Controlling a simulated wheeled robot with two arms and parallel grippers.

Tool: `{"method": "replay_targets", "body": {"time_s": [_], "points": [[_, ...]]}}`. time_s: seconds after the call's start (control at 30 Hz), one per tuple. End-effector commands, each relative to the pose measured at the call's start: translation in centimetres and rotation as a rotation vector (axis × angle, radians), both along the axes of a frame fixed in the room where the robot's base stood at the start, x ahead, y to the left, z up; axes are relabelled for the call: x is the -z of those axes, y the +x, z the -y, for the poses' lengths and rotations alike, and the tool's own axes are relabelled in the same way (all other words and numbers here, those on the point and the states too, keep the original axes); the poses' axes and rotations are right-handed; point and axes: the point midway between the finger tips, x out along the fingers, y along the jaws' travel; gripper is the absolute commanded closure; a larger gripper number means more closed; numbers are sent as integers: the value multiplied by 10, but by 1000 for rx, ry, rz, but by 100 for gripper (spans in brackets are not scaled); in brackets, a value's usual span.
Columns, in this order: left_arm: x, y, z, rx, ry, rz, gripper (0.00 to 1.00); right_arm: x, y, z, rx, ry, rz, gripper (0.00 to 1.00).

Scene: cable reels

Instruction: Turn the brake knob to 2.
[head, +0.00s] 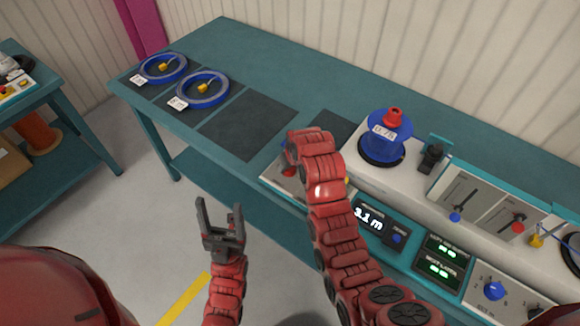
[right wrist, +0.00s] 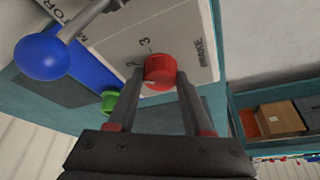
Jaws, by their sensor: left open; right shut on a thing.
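The red brake knob (right wrist: 160,71) sits on a pale panel (right wrist: 190,38) marked BRAKE in the right wrist view. The numerals 2 and 3 are printed above and left of it. A pale mark shows low on the knob's left side; I cannot tell which numeral it points to. My right gripper (right wrist: 160,88) is shut on the knob, one finger on each side. In the head view the right wrist mostly hides its fingers and the knob. My left gripper (head: 221,220) is open and empty, in front of the bench.
A blue ball-ended lever (right wrist: 42,56) and a green knob (right wrist: 109,101) are close to the right gripper. On the bench (head: 225,50) are two blue rings (head: 203,89) (head: 163,67), a blue reel (head: 383,145) and a display (head: 370,220).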

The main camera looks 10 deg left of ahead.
Motion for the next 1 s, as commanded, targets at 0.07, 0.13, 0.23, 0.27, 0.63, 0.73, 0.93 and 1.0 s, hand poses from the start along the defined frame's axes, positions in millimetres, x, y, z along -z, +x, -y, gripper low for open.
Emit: {"method": "replay_targets", "body": {"time_s": [0.07, 0.13, 0.23, 0.27, 0.63, 0.73, 0.93, 1.0], "points": [[1, 0, 0, 0, 0, 0, 31, 0, 0, 0, 6, -1, 0, 100], [1, 0, 0, 0, 0, 0, 31, 0, 0, 0, 8, -1, -1, 100], [0, 0, 0, 0, 0, 0, 31, 0, 0, 0, 8, -1, 0, 100], [0, 0, 0, 0, 0, 0, 31, 0, 0, 0, 8, -1, -2, 100], [0, 0, 0, 0, 0, 0, 31, 0, 0, 0, 7, -1, -1, 19], [0, 0, 0, 0, 0, 0, 31, 0, 0, 0, 7, -1, -1, 19], [1, 0, 0, 0, 0, 0, 31, -1, -1, 0, 7, -1, -1, 19], [3, 0, 0, 0, 0, 0, 31, -5, -2, 1, 6, -1, 0, 19]]}}
